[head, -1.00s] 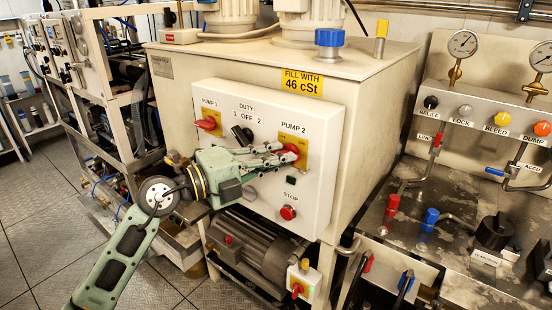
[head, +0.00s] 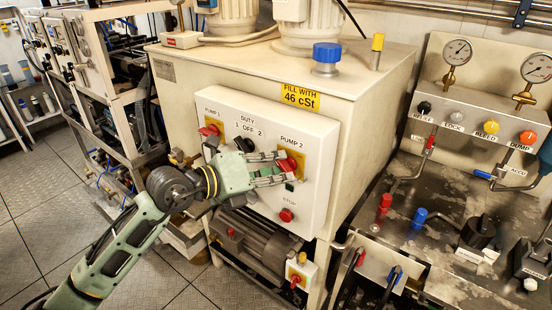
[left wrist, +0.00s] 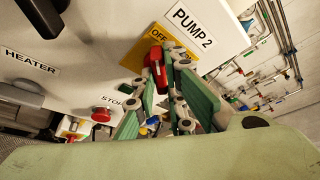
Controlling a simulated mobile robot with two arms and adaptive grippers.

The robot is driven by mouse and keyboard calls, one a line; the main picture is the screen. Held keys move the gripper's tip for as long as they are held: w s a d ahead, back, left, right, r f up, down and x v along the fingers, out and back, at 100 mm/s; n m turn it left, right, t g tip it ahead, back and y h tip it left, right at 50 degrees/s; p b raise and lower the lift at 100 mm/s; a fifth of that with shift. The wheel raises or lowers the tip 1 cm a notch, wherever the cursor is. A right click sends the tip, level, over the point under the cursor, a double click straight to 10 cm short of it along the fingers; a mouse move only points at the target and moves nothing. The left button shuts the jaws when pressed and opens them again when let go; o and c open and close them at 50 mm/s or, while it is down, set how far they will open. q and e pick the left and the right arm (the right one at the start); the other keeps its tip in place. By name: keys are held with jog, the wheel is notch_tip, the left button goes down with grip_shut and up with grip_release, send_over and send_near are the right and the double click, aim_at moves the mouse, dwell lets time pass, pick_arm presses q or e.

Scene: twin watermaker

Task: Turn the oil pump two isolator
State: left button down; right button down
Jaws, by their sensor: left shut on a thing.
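The pump 2 isolator (head: 289,162) is a red handle on a yellow plate, under the PUMP 2 label on the white control panel. My left gripper (head: 283,167) reaches it from the left, and its fingers partly cover the handle in the head view. In the left wrist view the red handle (left wrist: 157,66) stands out from the yellow plate, with the green fingers (left wrist: 166,82) shut on it. The handle's exact angle is hard to read behind the fingers. My right gripper is not in view.
A motor (head: 250,240) sits below. Gauges and valves stand at the right. Open floor lies at the lower left.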

pick_arm(q)
jog(key=shift+d+r+m+y, duration=0.1)
jog(key=shift+m+y, duration=0.2)
jog(key=shift+m, duration=0.4)
jog(key=shift+m+y, duration=0.3)
jog(key=shift+m, duration=0.1)
jog(key=shift+s+m+t+y, duration=0.1)
jog(key=shift+m+t+y, duration=0.3)
jog(key=shift+m, duration=0.2)
jog(key=m+b, duration=0.1)
jog(key=m+y+b, duration=0.1)
jog(key=b, duration=0.1)
jog(key=shift+d+f+t, duration=0.15)
jog(key=shift+f+t, duration=0.05)
jog(key=shift+t, duration=0.1)
jog(key=shift+s+r+m+y+b, duration=0.15)
jog(key=shift+m+y+b, duration=0.5)
jog(key=shift+b, duration=0.5)
jog(key=c, duration=1.8)
grip_release()
jog(key=shift+r, duration=0.1)
